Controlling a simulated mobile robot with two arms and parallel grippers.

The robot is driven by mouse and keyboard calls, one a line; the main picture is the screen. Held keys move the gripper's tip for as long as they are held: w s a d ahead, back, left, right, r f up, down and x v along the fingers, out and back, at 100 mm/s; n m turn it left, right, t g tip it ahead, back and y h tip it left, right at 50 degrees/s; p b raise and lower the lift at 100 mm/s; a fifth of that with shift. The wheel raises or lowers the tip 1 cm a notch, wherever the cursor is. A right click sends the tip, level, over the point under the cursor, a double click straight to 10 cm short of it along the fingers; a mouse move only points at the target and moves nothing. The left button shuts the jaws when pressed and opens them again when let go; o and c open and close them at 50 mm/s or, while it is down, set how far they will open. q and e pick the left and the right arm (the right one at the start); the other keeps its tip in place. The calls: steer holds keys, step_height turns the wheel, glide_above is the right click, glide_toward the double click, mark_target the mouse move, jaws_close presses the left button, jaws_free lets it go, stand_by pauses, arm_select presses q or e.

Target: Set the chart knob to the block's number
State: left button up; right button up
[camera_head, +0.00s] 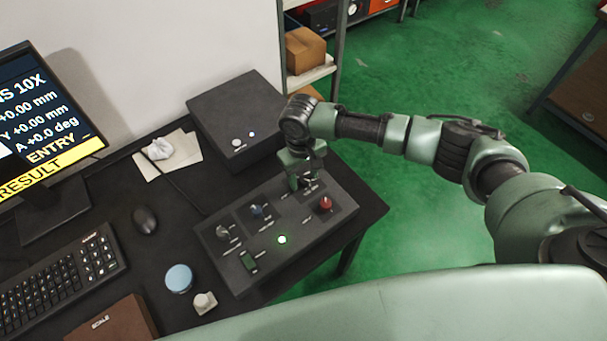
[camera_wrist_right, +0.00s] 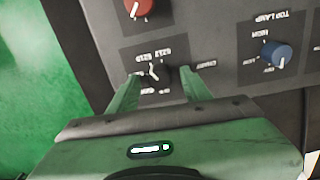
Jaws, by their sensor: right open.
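The dark control panel (camera_head: 275,270) lies on the desk with several knobs. My right gripper (camera_head: 304,186) is over its far right corner, fingers pointing down. In the right wrist view my gripper (camera_wrist_right: 160,82) is open, its green fingers on either side of a small black knob (camera_wrist_right: 153,74) with a white pointer; I cannot tell whether they touch it. A label beside this area seems to read CHART, upside down. A blue knob (camera_head: 256,211) and a grey knob (camera_head: 222,231) are further left. No block with a readable number is clear. My left gripper is not in view.
A monitor (camera_head: 40,110), keyboard (camera_head: 60,280), mouse (camera_head: 145,219), light blue disc (camera_head: 179,278) and small pale object (camera_head: 204,302) are left.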

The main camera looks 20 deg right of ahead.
jaws_close()
steer(key=shift+s+r+n+p, duration=0.1)
steer(key=shift+n+p, duration=0.6)
steer(key=shift+p, duration=0.1)
steer(key=shift+n+p, duration=0.9)
steer(key=shift+n, duration=0.3)
steer(key=n+p, duration=0.1)
steer(key=n, duration=0.1)
steer(key=shift+n, duration=0.3)
steer(key=shift+n+p, duration=0.7)
steer(key=shift+n, duration=0.9)
